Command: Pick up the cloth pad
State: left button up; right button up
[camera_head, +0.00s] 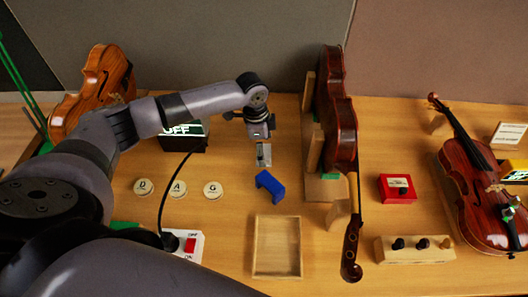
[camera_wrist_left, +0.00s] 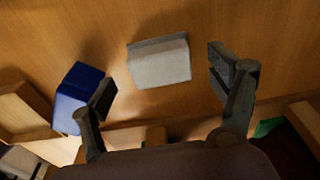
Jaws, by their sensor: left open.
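The cloth pad (camera_wrist_left: 160,62) is a pale grey block with a darker edge, lying on the wooden bench in the left wrist view. In the head view the pad (camera_head: 264,157) shows just below my left gripper (camera_head: 261,138), partly covered by it. In the left wrist view my left gripper (camera_wrist_left: 164,80) is open, its two fingers wide apart to either side of the pad. No finger touches the pad, and nothing is held. My right gripper is not in view.
A blue block (camera_head: 269,186) lies close to the pad; in the left wrist view the blue block (camera_wrist_left: 76,96) is beside the left finger. A wooden tray (camera_head: 257,275) is nearer, and an upright violin (camera_head: 337,110) stands right. Round D, A, G pieces (camera_head: 178,189) lie left.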

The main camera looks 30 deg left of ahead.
pick_arm(q)
jog(key=shift+w+d+f, duration=0.1)
jog(key=shift+w+f, duration=0.05)
jog(key=shift+f, duration=1.1)
jog(key=shift+c, duration=0.6)
jog(key=shift+r, duration=0.1)
jog(key=c, duration=1.1)
